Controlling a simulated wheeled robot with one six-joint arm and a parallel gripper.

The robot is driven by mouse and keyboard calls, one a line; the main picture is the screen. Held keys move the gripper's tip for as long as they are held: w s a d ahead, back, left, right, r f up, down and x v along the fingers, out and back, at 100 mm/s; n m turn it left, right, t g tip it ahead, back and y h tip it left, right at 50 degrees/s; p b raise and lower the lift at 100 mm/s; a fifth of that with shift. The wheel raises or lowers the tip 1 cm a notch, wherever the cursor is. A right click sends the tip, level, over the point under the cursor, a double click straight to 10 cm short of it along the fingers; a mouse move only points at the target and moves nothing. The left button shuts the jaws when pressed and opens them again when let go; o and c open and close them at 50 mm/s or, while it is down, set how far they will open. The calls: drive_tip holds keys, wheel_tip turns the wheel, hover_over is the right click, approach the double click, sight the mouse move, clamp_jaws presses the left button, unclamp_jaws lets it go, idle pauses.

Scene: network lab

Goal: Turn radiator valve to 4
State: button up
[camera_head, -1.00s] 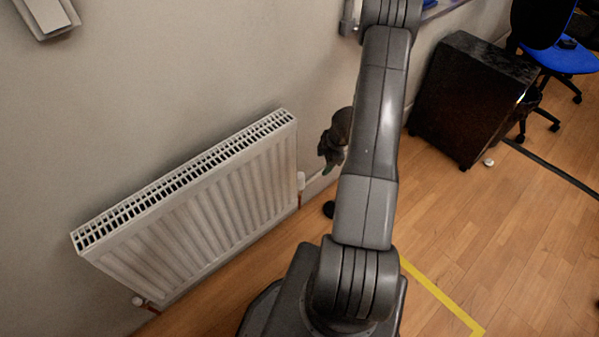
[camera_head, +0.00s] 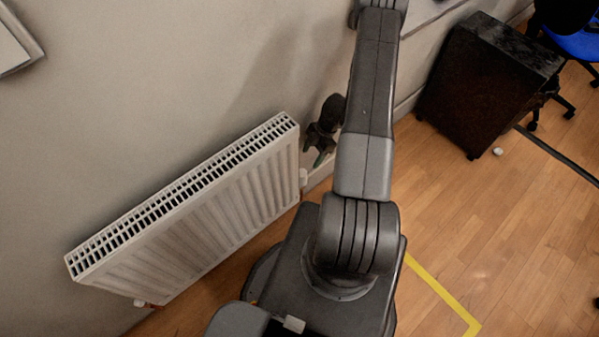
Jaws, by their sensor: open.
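A white panel radiator (camera_head: 185,220) with a slotted top grille is mounted low on the wall at left. A small white valve head (camera_head: 303,177) shows at its right end; its number markings are too small to read. Another small white fitting (camera_head: 140,303) shows at the radiator's lower left corner. My gripper (camera_head: 314,151) is open and empty, just right of the radiator's right end. In the picture its fingers point down and lie above the white valve head, apart from it. My arm hides part of the wall behind the gripper.
A dark cabinet (camera_head: 485,90) stands against the wall at right, with a blue office chair (camera_head: 580,45) beyond it. A small white object (camera_head: 497,151) lies on the wooden floor. Yellow tape (camera_head: 440,290) marks the floor, which is otherwise clear there.

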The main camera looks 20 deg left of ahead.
sight(302, 177)
drive_tip(key=b+x, duration=0.1)
drive_tip(key=x, duration=1.2)
drive_tip(key=shift+d+b, duration=0.1)
drive_tip(key=shift+b, duration=0.2)
drive_tip(key=shift+r, duration=0.1)
drive_tip(key=shift+c, duration=0.2)
drive_tip(key=c, duration=0.9)
